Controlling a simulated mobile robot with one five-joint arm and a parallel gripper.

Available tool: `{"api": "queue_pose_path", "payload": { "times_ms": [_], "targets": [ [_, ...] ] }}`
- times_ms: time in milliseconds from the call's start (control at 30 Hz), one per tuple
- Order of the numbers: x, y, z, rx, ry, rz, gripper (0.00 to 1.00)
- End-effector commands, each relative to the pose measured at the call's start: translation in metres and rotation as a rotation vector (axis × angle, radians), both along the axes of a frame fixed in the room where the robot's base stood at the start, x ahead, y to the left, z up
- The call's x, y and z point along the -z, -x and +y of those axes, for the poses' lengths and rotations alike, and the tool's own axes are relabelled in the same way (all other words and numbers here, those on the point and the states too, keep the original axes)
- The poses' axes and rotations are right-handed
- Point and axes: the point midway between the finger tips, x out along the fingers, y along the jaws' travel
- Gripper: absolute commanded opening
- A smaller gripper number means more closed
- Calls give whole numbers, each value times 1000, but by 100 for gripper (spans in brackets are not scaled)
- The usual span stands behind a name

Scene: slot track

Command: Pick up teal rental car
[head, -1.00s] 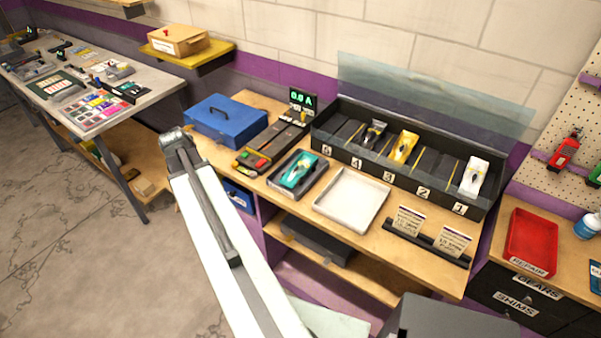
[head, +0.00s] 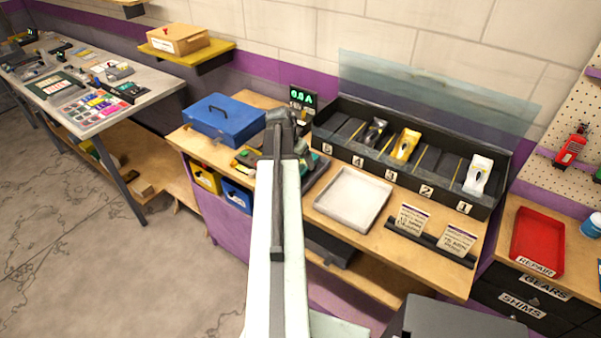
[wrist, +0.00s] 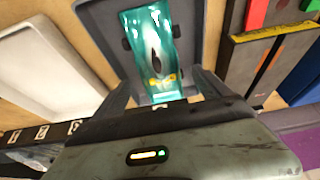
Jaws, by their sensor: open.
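The teal rental car (wrist: 150,40) lies in a dark grey tray (wrist: 95,30) in the wrist view. It has a black cockpit shape and yellow marks at its near end.
An empty white tray (head: 352,198) sits right of the car's tray. Behind is a black numbered rack (head: 400,172) with black, yellow and white cars. A blue case (head: 222,120) is at the left. Card holders (head: 430,243) stand at the front right.

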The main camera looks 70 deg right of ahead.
Motion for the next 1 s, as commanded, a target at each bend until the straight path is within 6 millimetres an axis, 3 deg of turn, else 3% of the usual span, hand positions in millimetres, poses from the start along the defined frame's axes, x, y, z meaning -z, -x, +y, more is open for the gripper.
{"api": "queue_pose_path", "payload": {
  "times_ms": [267, 533, 800, 1000],
  "targets": [
    [45, 4, -17, 1, 0, 0, 87],
    [44, 6, -20, 1, 0, 0, 87],
    [44, 6, -20, 1, 0, 0, 13],
    [44, 6, -20, 1, 0, 0, 13]
  ]
}}
